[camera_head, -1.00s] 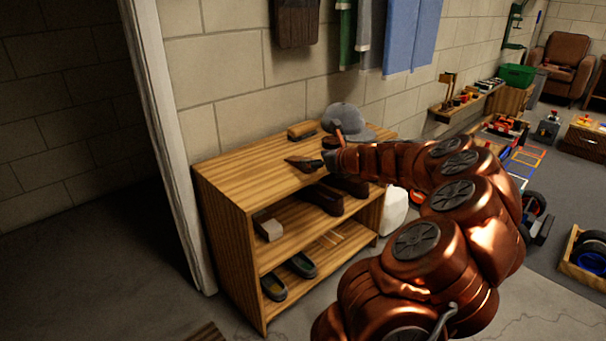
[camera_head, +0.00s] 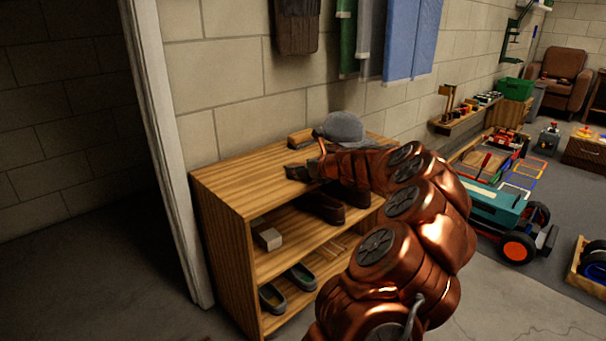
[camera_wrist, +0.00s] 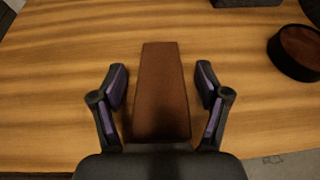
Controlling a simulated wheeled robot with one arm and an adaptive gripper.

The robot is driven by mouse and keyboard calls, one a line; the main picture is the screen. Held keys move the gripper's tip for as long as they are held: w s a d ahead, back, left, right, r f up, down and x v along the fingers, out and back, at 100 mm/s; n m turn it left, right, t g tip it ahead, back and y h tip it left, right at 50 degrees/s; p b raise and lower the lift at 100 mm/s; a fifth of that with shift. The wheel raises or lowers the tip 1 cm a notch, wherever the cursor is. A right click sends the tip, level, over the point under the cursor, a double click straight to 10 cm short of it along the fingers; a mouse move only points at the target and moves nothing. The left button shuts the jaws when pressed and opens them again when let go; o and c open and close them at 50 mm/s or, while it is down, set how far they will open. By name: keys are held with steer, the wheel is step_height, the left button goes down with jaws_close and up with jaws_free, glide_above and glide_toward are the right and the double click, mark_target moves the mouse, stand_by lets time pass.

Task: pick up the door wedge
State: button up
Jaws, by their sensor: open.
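The door wedge, a brown tapered block (camera_wrist: 161,90), lies on the wooden top in the wrist view. Its narrower end points away from my gripper. My gripper (camera_wrist: 161,85) is open, with one finger on each side of the wedge and a visible gap on both sides. In the head view my gripper (camera_head: 299,172) is low over the top of the wooden shelf unit (camera_head: 225,183). I cannot make out the wedge there. The wedge's near end is hidden by the gripper body in the wrist view.
A brush (camera_head: 300,138) and a grey cap (camera_head: 343,128) sit behind my gripper on the shelf top. A dark round object (camera_wrist: 297,52) is to the right in the wrist view. Shoes (camera_head: 325,208) and a small box (camera_head: 268,238) are on the shelf below.

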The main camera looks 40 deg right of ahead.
steer(key=c, duration=1.3)
steer(key=shift+o, duration=0.2)
steer(key=shift+r, duration=0.2)
